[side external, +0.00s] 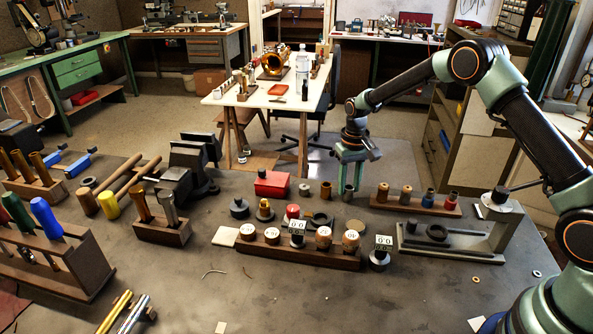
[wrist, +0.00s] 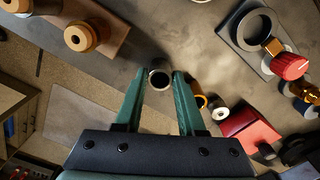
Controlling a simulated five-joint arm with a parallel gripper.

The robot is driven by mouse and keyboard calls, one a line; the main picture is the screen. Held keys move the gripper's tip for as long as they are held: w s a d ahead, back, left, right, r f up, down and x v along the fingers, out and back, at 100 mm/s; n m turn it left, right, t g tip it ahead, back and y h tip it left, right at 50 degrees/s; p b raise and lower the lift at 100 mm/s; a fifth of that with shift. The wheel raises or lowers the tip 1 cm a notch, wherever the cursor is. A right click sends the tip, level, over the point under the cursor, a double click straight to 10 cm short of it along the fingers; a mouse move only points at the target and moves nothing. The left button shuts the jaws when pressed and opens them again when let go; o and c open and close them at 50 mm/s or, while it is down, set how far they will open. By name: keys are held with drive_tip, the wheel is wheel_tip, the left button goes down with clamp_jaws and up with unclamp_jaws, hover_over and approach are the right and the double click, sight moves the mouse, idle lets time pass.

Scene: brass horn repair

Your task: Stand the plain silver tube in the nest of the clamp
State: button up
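A plain grey-silver tube (side external: 348,192) stands upright on the bench, at the right end of a short row of small tubes. My gripper (side external: 352,168) points down over it, with green fingers apart. In the wrist view the tube's round, dark mouth (wrist: 159,78) shows between the fingertips (wrist: 158,84). I cannot tell whether the fingers touch it; a gap seems to show on both sides. The clamp (side external: 492,224) is a grey frame at the right of the bench, with a dark knob above and a dark round nest (side external: 437,232) on its base plate.
Next to the tube stand a brownish tube (side external: 326,190) and a pale metal piece (side external: 304,190), then a red box (side external: 272,184). A wooden rack of bobbin-like parts (side external: 415,200) lies right. A rack of labelled drums (side external: 300,252) lies in front.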

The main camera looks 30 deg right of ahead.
clamp_jaws()
wheel_tip(320, 180, up, 8)
idle(1.1)
drive_tip(key=s+a, duration=0.3)
drive_tip(key=a, duration=0.9)
drive_tip(key=shift+s, duration=0.3)
drive_tip(key=shift+r, duration=0.1)
